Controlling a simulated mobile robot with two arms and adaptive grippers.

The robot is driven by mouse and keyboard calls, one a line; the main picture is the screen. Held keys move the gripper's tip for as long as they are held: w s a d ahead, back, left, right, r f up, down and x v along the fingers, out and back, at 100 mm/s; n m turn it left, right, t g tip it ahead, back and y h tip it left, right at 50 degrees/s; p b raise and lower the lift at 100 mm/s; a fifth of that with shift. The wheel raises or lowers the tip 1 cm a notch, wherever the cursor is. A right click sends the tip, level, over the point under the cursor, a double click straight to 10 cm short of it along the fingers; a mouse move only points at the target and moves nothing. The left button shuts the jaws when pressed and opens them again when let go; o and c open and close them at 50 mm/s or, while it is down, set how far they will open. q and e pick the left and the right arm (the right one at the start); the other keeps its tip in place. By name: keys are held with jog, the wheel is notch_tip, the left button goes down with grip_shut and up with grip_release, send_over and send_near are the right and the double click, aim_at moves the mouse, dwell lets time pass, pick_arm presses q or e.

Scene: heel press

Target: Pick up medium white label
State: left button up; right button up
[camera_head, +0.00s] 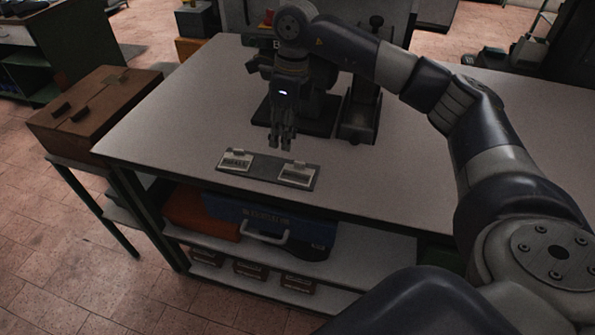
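Two white labels lie on a dark flat holder (267,172) near the front edge of the table. One is the left label (236,160); the other is the right label (297,174). Both carry dark lettering too small to read surely, so I cannot tell which is the medium one. My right gripper (283,146) points down above the table, just behind the holder and apart from both labels. Its fingers look close together, but whether they are open or shut is unclear. My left gripper is out of view.
A dark press machine (361,110) stands behind my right gripper, partly hidden by my arm. A brown box (90,108) is on a stand at the left. Below the tabletop (180,125), a blue case (265,214) sits on a shelf. The table's left part is clear.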

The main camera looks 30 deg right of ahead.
jog(key=d+r+h, duration=0.1)
jog(key=d, duration=0.3)
jog(key=p, duration=0.1)
send_over(300, 162)
jog(key=shift+m, duration=0.3)
jog(key=f, duration=0.4)
jog(key=shift+w+d+f, duration=0.2)
jog(key=shift+w+f, duration=0.05)
jog(key=shift+f, duration=0.3)
jog(key=f+p, duration=0.1)
jog(key=f, duration=0.1)
jog(key=f+p, duration=0.2)
jog(key=shift+s+a+f, duration=0.2)
jog(key=shift+f, duration=0.5)
grip_shut()
